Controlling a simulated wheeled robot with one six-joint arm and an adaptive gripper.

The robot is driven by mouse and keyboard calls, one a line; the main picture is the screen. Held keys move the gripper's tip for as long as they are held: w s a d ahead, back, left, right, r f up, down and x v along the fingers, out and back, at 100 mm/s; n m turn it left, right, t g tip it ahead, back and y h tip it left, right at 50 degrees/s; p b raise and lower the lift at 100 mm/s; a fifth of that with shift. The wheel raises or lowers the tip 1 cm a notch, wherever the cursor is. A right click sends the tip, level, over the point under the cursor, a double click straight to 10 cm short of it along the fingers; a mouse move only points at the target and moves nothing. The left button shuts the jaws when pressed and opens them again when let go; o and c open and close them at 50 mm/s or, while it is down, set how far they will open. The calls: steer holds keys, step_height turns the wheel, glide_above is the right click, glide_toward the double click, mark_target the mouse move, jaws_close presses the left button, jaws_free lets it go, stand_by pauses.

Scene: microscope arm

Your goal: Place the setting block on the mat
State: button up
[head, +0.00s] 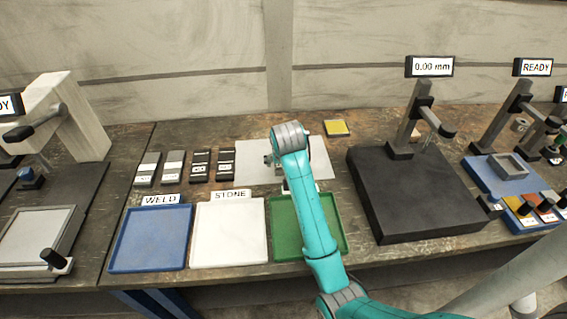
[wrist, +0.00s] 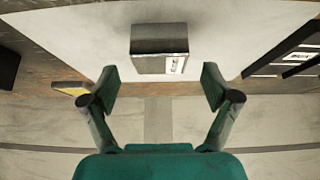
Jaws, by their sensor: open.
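In the head view my arm hides most of the gripper and the block.
Several labelled blocks (head: 187,167) stand in a row left of the mat. Blue (head: 150,240), white (head: 230,235) and green (head: 285,215) trays lie in front. A dark plate with a gauge stand (head: 410,200) is at right.

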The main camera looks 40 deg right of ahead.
steer(key=v, duration=0.8)
steer(key=shift+s+r, duration=0.2)
steer(key=shift+r, duration=0.15)
steer(key=shift+a, duration=0.1)
